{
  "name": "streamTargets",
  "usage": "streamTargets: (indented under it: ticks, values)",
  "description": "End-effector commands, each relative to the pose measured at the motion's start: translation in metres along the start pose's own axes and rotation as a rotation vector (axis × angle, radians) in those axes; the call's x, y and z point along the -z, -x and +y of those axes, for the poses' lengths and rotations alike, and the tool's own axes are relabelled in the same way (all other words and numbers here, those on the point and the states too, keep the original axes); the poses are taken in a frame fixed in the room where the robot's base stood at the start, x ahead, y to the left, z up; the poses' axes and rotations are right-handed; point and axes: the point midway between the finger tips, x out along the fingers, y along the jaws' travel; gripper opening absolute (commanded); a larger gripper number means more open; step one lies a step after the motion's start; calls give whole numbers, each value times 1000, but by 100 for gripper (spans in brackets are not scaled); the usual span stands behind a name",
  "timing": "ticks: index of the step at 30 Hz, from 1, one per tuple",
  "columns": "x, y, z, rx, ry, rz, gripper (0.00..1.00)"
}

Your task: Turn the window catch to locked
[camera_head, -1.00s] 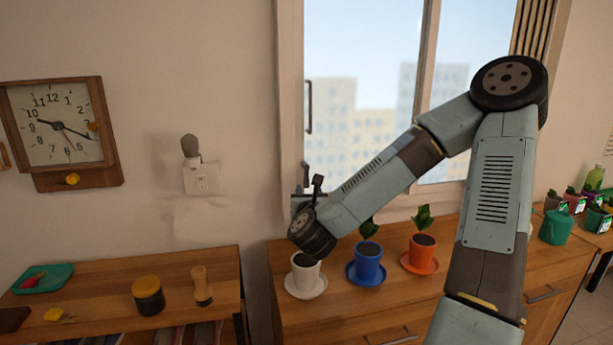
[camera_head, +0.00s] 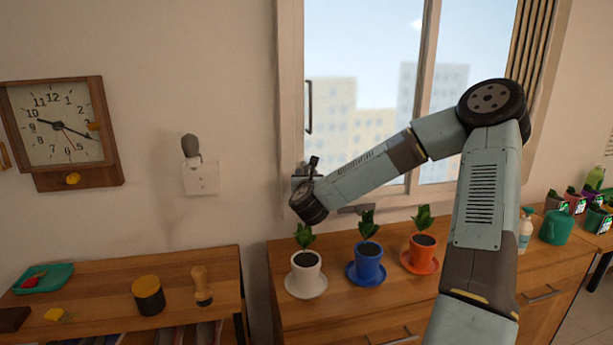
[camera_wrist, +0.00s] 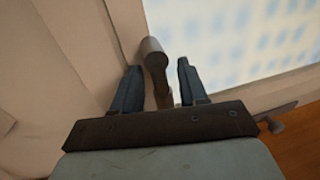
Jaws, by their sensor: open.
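The wrist view shows a grey-brown lever with a rounded end (camera_wrist: 153,47), which looks like the window catch, on the window frame. My gripper (camera_wrist: 157,66) is open, with one dark finger on each side of the lever. I cannot tell whether either finger touches it. In the head view my wrist covers this spot at the lower left of the window, so the catch cannot be made out there. A dark upright handle (camera_head: 308,107) is on the left window frame, above my wrist.
Below my arm, a white pot (camera_head: 306,271), a blue pot (camera_head: 369,267) and an orange pot (camera_head: 422,256) with plants stand on the wooden cabinet. A grey metal piece (camera_head: 356,209) lies along the sill.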

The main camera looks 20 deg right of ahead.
Motion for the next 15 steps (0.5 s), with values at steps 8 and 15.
streamTargets:
  ticks: [8,15]
  values:
    - [0,-3,0,0,0,0,43]
    - [0,-3,0,0,0,0,26]
